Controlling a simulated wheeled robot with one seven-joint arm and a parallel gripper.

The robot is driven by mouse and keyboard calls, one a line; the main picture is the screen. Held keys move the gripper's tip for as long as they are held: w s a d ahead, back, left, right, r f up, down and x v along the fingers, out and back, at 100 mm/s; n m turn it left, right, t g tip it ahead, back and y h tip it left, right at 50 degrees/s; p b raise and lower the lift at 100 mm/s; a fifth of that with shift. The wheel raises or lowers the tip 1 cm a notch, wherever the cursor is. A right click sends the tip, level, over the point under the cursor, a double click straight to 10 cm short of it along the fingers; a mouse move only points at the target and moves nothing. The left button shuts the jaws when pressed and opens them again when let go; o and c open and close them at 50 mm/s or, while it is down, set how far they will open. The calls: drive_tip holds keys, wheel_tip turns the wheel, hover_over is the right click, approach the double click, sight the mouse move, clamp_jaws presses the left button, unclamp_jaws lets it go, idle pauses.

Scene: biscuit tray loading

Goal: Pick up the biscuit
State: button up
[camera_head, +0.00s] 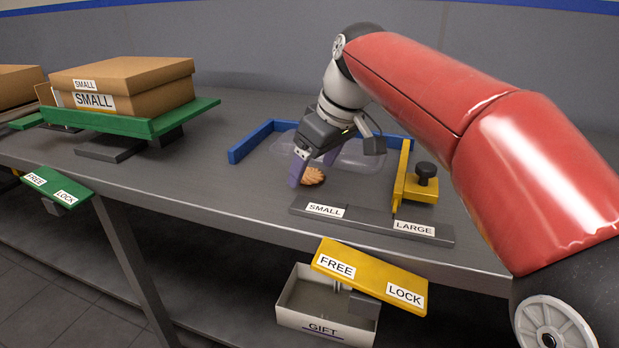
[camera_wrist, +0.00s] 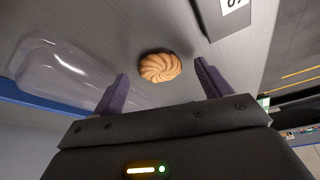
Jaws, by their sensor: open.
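The biscuit (camera_head: 313,175) is round, golden brown and swirled, and lies on the grey table. It also shows in the wrist view (camera_wrist: 160,67), just beyond and between the fingertips. My gripper (camera_head: 312,172) is open, with its purple fingers pointing down at the biscuit. In the wrist view my gripper (camera_wrist: 163,78) has a finger on each side of the biscuit, with a gap on both sides and nothing held. One finger partly covers the biscuit's left side in the head view.
A clear plastic tray (camera_head: 352,158) lies behind my gripper, inside a blue frame (camera_head: 252,141). A yellow stop (camera_head: 402,172) with a black knob stands right. A SMALL/LARGE label strip (camera_head: 372,222) lies in front. Cardboard boxes (camera_head: 125,85) sit on a green platform at left.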

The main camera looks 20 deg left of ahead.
drive_tip(key=shift+a+f, duration=0.1)
drive_tip(key=shift+f, duration=0.25)
drive_tip(key=shift+c, duration=0.5)
drive_tip(key=c, duration=0.7)
drive_tip(key=shift+r, duration=0.2)
